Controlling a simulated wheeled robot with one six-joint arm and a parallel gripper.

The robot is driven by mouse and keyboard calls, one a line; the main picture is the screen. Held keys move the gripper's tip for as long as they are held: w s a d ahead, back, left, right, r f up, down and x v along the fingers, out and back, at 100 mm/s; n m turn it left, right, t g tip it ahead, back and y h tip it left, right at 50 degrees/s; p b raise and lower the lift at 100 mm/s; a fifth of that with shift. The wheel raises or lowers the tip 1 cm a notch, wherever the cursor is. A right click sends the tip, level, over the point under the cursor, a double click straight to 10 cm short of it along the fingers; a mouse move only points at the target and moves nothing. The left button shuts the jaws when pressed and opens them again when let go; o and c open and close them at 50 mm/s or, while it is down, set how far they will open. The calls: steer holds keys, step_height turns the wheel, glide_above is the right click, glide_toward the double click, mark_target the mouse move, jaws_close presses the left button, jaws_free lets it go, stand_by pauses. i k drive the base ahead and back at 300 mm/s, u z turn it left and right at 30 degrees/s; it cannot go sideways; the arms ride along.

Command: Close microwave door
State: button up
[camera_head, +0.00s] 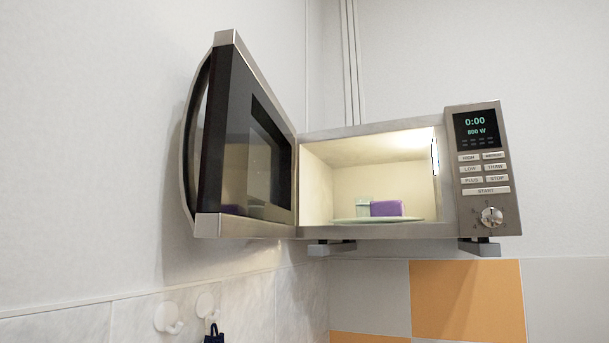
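The microwave (489,194) hangs in the corner, with its lit cavity facing me. Its door (214,130) is swung wide open to the left, hinged at the left side of the cavity, with its dark inner face and window toward the right. A curved handle (187,150) runs along the door's outer side, close to the left wall. Inside, a purple block (386,208) and a small pale green item (362,208) stand on a plate (345,220). My gripper is not in view.
The microwave rests on wall brackets (480,248) above a tiled wall with an orange tile (467,300). White hooks (168,317) are on the left wall below the door, one with a dark item (214,336) hanging. The space in front of the cavity looks clear.

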mark_target(246, 185)
steer(key=z, duration=1.9)
steer(key=k, duration=1.7)
steer(key=u, duration=1.8)
